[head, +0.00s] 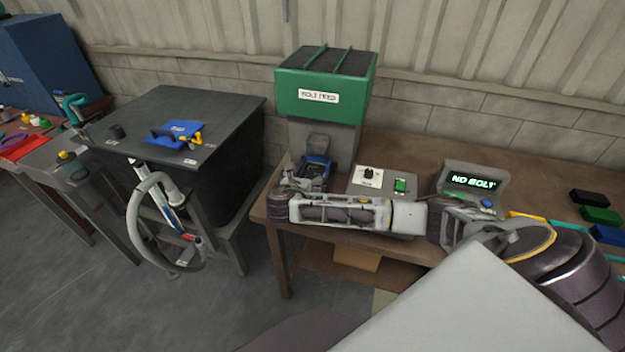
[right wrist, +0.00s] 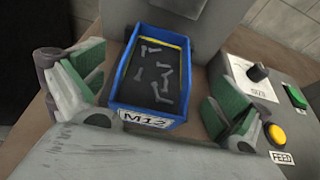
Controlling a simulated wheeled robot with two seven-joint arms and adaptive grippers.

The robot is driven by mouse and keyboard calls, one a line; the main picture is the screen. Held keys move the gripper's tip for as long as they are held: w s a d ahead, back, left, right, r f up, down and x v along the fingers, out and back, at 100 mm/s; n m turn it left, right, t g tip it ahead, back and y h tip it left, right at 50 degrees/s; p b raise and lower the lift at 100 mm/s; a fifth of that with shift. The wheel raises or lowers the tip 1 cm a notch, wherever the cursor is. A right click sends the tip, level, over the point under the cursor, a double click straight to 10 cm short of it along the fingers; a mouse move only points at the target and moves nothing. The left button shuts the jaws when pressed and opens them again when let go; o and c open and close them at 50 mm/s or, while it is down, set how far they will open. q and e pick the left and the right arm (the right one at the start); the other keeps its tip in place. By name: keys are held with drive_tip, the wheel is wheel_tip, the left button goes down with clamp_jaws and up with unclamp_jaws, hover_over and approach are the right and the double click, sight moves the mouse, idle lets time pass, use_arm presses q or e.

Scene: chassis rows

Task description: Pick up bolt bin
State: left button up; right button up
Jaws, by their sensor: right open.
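The blue bolt bin (right wrist: 123,80) holds several grey bolts and has an M12 label on its near face. In the head view the bin (head: 318,160) sits under the green-topped bolt feeder (head: 325,96) on the brown workbench. My right gripper (right wrist: 155,97) is open, with one green-padded finger left of the bin and the other right of it. There is a gap on each side and nothing is held. In the head view my right gripper (head: 307,181) partly hides the bin. My left gripper is not in view.
A grey control box (head: 383,181) with a size knob, green button and yellow FEED button stands close right of the bin. A display (head: 474,183) reads NO BOLT. Black, green and blue blocks lie far right. A dark cabinet (head: 190,105) stands left, across a gap.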

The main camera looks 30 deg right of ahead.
drive_tip(key=shift+x, duration=0.85)
drive_tip(key=shift+f, duration=0.1)
drive_tip(key=shift+x, duration=2.55)
drive_tip(key=shift+f, duration=0.2)
drive_tip(key=shift+c, duration=0.3)
drive_tip(key=shift+s, duration=0.1)
drive_tip(key=c, duration=1.1)
drive_tip(key=shift+o, duration=0.2)
drive_tip(key=shift+r, duration=0.15)
drive_tip(key=shift+r, duration=0.5)
wheel_tip(320, 180, up, 2)
drive_tip(key=s+a+b, duration=0.1)
drive_tip(key=s+a, duration=1)
drive_tip(key=a, duration=0.2)
drive_tip(key=shift+s+a+r, duration=0.15)
drive_tip(key=shift+s+a, duration=0.15)
drive_tip(key=shift+a, duration=0.1)
